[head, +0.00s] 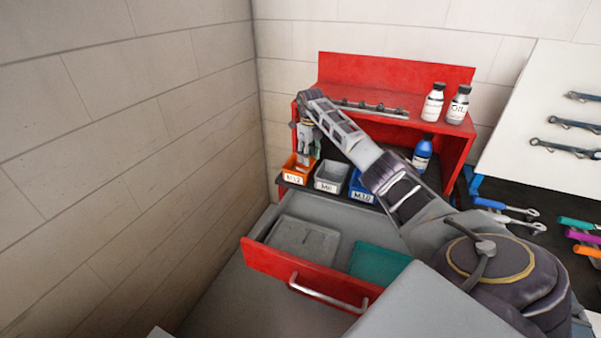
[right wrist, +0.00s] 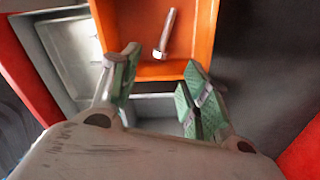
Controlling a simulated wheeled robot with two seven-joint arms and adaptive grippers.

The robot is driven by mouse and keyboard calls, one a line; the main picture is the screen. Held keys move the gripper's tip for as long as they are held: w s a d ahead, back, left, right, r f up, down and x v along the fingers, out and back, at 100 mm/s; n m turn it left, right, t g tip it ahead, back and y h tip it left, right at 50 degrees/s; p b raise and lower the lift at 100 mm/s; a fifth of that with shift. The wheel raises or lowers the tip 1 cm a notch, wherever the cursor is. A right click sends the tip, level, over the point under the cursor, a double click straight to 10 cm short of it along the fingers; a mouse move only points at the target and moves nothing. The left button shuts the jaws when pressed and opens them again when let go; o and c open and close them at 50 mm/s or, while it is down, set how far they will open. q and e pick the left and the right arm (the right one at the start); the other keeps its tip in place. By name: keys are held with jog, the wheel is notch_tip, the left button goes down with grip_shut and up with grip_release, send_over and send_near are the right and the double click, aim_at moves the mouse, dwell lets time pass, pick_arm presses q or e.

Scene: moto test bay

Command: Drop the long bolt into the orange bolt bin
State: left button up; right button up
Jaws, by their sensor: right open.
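The orange bolt bin (head: 289,176), labelled M12, stands at the left end of a row of bins under the red shelf. In the right wrist view, the long bolt (right wrist: 166,35), silver with a hex head, shows within the walls of the orange bin (right wrist: 207,28), apart from the fingers. I cannot tell for sure whether it rests on the bin floor. My right gripper (head: 307,150) is over the bin area, pointing down. Its green-padded fingers (right wrist: 160,76) are open and empty. My left gripper is not in view.
A grey bin (head: 330,178) and a blue bin (head: 361,188) stand right of the orange one. An open red-fronted drawer (head: 262,262) sticks out below. Two white bottles (head: 433,103) stand on the red shelf (head: 390,74). A wall is close on the left.

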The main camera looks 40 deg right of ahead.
notch_tip(320, 180, up, 10)
jog(key=shift+r, duration=0.2)
dwell(0.3)
dwell(0.4)
jog(key=shift+s+f, duration=0.1)
dwell(0.5)
